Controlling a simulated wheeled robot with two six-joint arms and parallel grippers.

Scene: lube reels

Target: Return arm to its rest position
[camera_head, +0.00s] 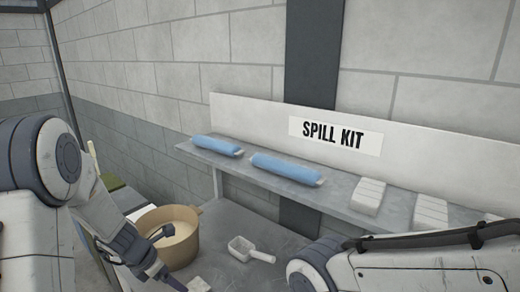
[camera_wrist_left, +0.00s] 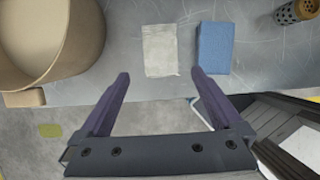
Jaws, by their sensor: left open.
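My left arm (camera_head: 40,160) comes in from the left in the head view and reaches down to the lower bench. My left gripper (camera_head: 166,258) is beside the tan bucket; it also shows in the left wrist view (camera_wrist_left: 160,73). Its two dark fingers are spread apart with nothing between them. In the wrist view, the fingertips point toward a white folded pad (camera_wrist_left: 160,50) and a blue pad (camera_wrist_left: 214,49) on the bench. My right arm (camera_head: 400,265) shows at the lower right, but its gripper is out of view.
The tan bucket (camera_head: 184,247) stands close to my left gripper. A white scoop (camera_head: 250,249) lies to its right on the grey bench. Above is a shelf (camera_head: 330,192) with two blue rolls (camera_head: 285,168) and white blocks (camera_head: 368,196). A perforated container (camera_wrist_left: 288,13) stands beyond the pads.

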